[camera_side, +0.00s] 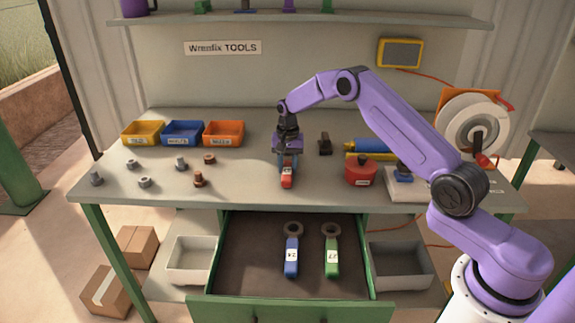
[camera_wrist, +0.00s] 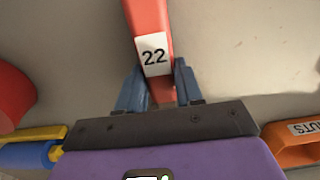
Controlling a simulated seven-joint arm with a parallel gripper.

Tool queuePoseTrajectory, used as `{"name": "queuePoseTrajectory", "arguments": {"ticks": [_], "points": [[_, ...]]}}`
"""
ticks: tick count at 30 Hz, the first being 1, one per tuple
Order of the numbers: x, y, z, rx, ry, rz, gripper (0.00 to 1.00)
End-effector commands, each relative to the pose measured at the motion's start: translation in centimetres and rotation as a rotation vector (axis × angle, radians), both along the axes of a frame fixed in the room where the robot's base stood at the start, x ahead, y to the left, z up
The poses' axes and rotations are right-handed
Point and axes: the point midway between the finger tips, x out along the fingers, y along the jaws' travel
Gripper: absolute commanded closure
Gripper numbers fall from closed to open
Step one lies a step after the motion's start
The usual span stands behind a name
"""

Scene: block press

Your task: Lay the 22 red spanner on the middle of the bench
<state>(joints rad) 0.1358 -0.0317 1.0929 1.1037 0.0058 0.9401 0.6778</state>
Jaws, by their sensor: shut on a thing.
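The red spanner (camera_side: 287,177) is at the middle of the bench, under my gripper in the side view. In the wrist view the red spanner (camera_wrist: 148,22) shows a white label reading 22, and its handle lies between the two blue fingers. My gripper (camera_side: 288,163) points down at the bench and is shut on the handle. It also shows in the wrist view (camera_wrist: 158,88). The bench (camera_side: 245,185) is pale grey. The spanner's far end is hidden. I cannot tell whether the spanner touches the bench top.
An open drawer (camera_side: 255,275) below holds a blue spanner (camera_side: 291,256) and a green spanner (camera_side: 331,250). Yellow, blue and orange bins (camera_side: 223,134) stand at the back left, with several loose nuts and bolts in front. A red tin (camera_side: 361,172) stands right of my gripper.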

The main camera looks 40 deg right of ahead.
Motion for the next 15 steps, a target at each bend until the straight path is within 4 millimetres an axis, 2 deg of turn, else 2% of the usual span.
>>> {"name": "queuePoseTrajectory", "arguments": {"ticks": [1, 2, 4, 15], "points": [[0.03, 0.00, -0.12, 0.000, -0.001, 0.000, 1.00], [0.00, 0.00, -0.20, 0.000, 0.000, 0.000, 0.61], [0.00, 0.00, -0.17, 0.000, 0.000, 0.000, 0.39], [0.01, 0.01, 0.20, 0.000, 0.000, 0.000, 0.39]]}}
